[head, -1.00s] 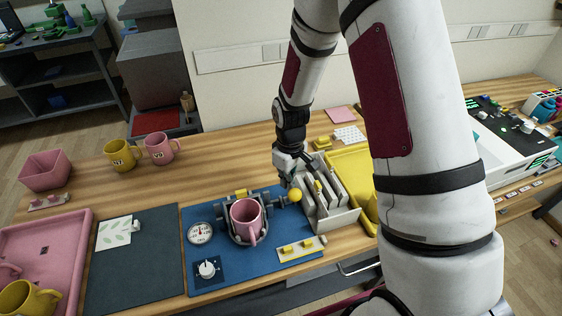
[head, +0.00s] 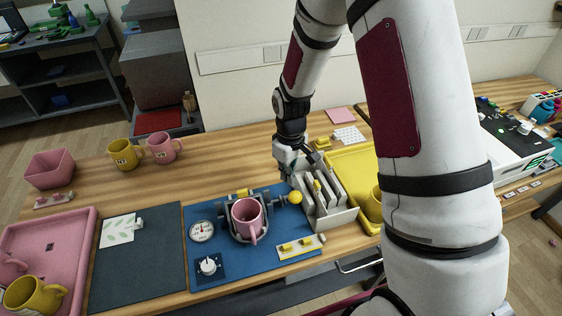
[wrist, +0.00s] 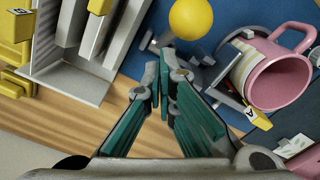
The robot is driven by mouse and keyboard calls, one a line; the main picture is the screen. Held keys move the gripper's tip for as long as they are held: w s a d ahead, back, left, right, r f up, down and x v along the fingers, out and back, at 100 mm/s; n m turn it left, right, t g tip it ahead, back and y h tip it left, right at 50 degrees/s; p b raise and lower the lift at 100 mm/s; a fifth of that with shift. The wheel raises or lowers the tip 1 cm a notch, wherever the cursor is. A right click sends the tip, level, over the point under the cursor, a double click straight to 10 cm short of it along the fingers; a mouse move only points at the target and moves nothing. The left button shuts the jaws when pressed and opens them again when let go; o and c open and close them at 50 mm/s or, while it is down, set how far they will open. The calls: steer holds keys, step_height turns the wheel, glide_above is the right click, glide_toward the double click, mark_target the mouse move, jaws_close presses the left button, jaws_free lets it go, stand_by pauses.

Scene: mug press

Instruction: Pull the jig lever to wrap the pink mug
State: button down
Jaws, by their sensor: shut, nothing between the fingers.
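The pink mug (head: 244,214) lies in the grey jig on the blue mat (head: 205,265), its handle toward the front. In the wrist view the mug (wrist: 281,82) is at the right, its open end showing. The lever's yellow ball knob (head: 295,198) is at the jig's right side; the knob also shows at the top of the wrist view (wrist: 191,18). My gripper (head: 286,181) is just behind and above the knob, apart from it. In the wrist view its teal fingers (wrist: 165,80) are shut and empty.
A grey slotted rack (head: 330,220) stands close to the right of the knob, with a yellow tray (head: 362,165) beyond. A gauge (head: 202,231), a dial (head: 208,266) and a strip with yellow pieces (head: 300,246) are on the mat.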

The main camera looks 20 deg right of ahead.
steer(key=shift+w+r+p, duration=0.2)
steer(key=shift+r+p, duration=0.05)
steer(key=shift+r, duration=0.8)
steer(key=shift+w+r+p, duration=0.15)
steer(key=shift+r+p, duration=0.1)
steer(key=shift+r, duration=0.75)
steer(key=s+r+m+t, duration=0.1)
steer(key=s+r, duration=0.3)
steer(key=r, duration=0.6)
steer(key=s+r+m+t, duration=0.2)
steer(key=s+r, duration=0.1)
steer(key=r, duration=0.6)
steer(key=s+r+m+t, duration=0.1)
steer(key=s+r, duration=0.4)
steer(key=s, duration=0.3)
steer(key=s+r+m+t, duration=0.1)
steer(key=s+r+m, duration=0.1)
steer(key=s+r, duration=0.3)
steer(key=s, duration=0.4)
steer(key=shift+s+t, duration=0.15)
steer(key=shift+t, duration=0.15)
steer(key=shift+r, duration=0.15)
